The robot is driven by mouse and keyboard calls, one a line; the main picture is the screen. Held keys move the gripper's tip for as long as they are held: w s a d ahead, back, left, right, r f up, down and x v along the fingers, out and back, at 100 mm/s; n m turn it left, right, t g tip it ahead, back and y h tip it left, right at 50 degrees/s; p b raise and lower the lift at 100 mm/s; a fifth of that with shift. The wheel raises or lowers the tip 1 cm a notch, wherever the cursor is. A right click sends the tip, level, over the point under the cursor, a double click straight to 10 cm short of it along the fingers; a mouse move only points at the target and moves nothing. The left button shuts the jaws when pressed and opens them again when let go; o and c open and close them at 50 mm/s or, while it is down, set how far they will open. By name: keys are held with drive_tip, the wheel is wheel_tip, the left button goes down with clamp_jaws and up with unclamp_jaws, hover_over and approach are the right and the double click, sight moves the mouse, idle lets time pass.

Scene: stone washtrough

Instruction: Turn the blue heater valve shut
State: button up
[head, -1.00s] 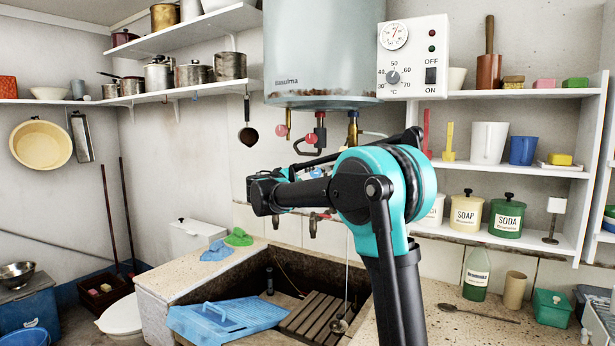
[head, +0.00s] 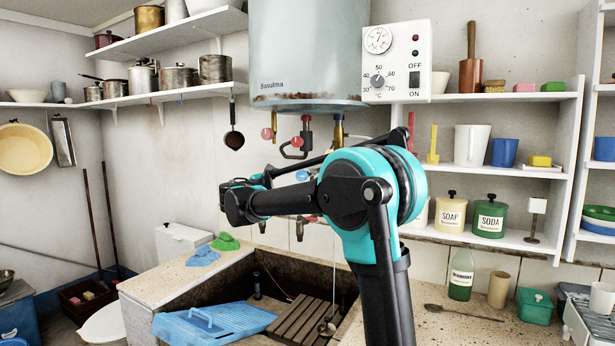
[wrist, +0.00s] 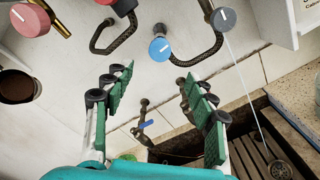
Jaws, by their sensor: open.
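The blue heater valve is a round blue knob with a white mark (wrist: 160,49), on a dark pipe below the heater in the wrist view. In the head view a small part of the blue knob (head: 302,176) shows just above my arm. My gripper (wrist: 156,75) is open and empty, its green-padded fingers spread either side of a line below the knob. The knob is beyond the fingertips and apart from them. In the head view my arm hides the fingers. The heater (head: 305,45) is a pale tank on the wall.
A red knob (wrist: 30,20) and a grey knob (wrist: 224,18) flank the blue one. A blue-handled tap (wrist: 147,124) is lower on the wall. A thin pale line falls into the stone trough (head: 290,262). The control box (head: 396,62) and shelves are to the right.

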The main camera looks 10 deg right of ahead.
drive_tip(key=shift+n, duration=0.6)
drive_tip(key=x, duration=1.7)
drive_tip(key=c, duration=1.2)
